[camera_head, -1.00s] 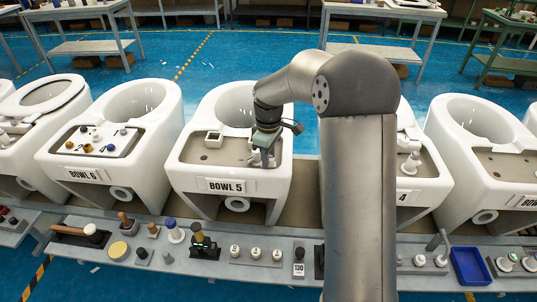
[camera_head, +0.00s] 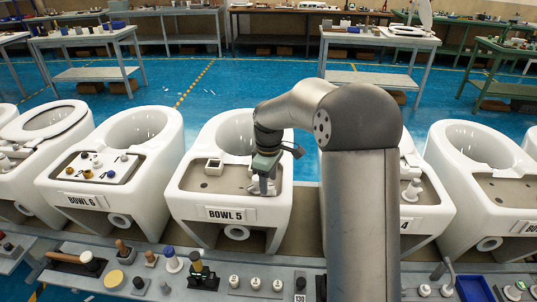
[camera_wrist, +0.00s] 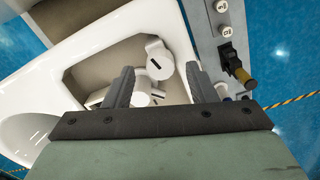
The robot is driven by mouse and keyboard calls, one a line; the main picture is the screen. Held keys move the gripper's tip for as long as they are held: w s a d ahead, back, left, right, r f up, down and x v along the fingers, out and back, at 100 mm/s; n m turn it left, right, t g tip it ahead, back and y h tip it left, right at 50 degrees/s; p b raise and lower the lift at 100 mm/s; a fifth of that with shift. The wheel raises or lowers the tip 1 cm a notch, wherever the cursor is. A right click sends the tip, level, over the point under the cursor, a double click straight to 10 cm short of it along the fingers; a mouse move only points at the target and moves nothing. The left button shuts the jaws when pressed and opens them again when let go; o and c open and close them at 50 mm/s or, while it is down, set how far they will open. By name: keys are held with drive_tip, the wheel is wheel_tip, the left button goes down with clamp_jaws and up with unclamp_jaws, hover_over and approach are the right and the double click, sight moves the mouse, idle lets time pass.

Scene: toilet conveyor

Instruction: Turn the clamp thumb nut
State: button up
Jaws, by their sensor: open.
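My gripper (camera_head: 264,187) is open and points down over the right part of the deck of the bowl labelled BOWL 5 (camera_head: 187,196). In the wrist view my gripper (camera_wrist: 163,78) has its two dark fingers apart, with white fittings between and just beyond them. One is a round white part with a dark slot (camera_wrist: 155,64); another white piece (camera_wrist: 140,95) sits close to the left finger. I cannot tell for certain which of these is the clamp thumb nut. The fingers and gripper body hide part of the fittings.
BOWL 6 (camera_head: 132,135) is to the left. A grey bench (camera_head: 212,281) with several tools and fittings runs along the front. My arm hides part of the bowl to the right.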

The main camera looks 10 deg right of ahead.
wheel_tip(320, 180, up, 16)
idle(0.3)
drive_tip(key=s+f+m, duration=0.3)
drive_tip(key=s+f, duration=0.1)
drive_tip(key=s, duration=0.6)
drive_tip(key=s+f+m, duration=0.4)
drive_tip(key=s, duration=0.7)
drive_tip(key=s+f+m, duration=0.3)
drive_tip(key=s+f, duration=0.2)
drive_tip(key=s, duration=0.5)
drive_tip(key=shift+s+a, duration=0.25)
drive_tip(key=shift+a, duration=0.05)
